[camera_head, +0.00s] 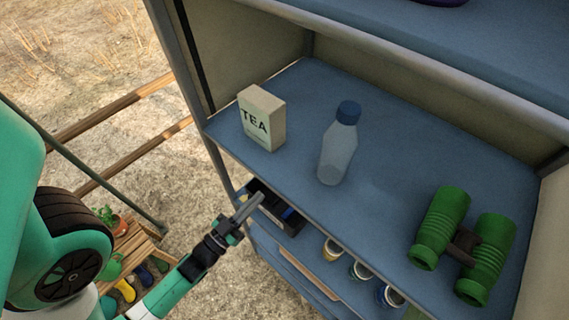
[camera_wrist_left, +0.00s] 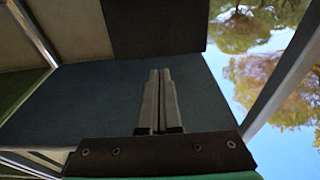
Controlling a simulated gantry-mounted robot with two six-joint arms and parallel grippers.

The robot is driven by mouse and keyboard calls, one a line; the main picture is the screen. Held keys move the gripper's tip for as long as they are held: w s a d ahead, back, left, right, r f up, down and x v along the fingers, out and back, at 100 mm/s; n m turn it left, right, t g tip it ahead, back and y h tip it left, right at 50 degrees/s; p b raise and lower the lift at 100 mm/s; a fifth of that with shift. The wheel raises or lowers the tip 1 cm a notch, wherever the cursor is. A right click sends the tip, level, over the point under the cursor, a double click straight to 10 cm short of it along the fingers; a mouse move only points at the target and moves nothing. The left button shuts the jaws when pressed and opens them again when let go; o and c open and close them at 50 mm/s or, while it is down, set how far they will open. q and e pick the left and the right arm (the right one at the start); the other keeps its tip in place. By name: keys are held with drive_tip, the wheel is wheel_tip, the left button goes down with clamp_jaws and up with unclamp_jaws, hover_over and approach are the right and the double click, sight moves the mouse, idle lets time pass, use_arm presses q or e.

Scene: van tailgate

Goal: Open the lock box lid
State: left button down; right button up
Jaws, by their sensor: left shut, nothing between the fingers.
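A small dark box (camera_head: 284,218) sits on the lower shelf, below the front edge of the upper shelf. My left gripper and the shelf edge hide part of it, and I cannot tell how its lid stands. My left gripper (camera_head: 257,200) is shut and empty, with its fingertips in front of the box's left part; I cannot tell whether they touch it. In the left wrist view the shut fingers (camera_wrist_left: 160,72) lie side by side and point toward a dark flat panel (camera_wrist_left: 155,28). My right gripper is not in view.
On the upper shelf (camera_head: 290,155) stand a tea box (camera_head: 262,117), a clear bottle (camera_head: 338,150) with a blue cap and green binoculars (camera_head: 462,245). Several jars, one of them here (camera_head: 361,270), stand on the lower shelf right of the dark box.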

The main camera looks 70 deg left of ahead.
use_arm(q)
drive_tip(key=x, duration=1.4)
drive_tip(key=shift+p, duration=0.35)
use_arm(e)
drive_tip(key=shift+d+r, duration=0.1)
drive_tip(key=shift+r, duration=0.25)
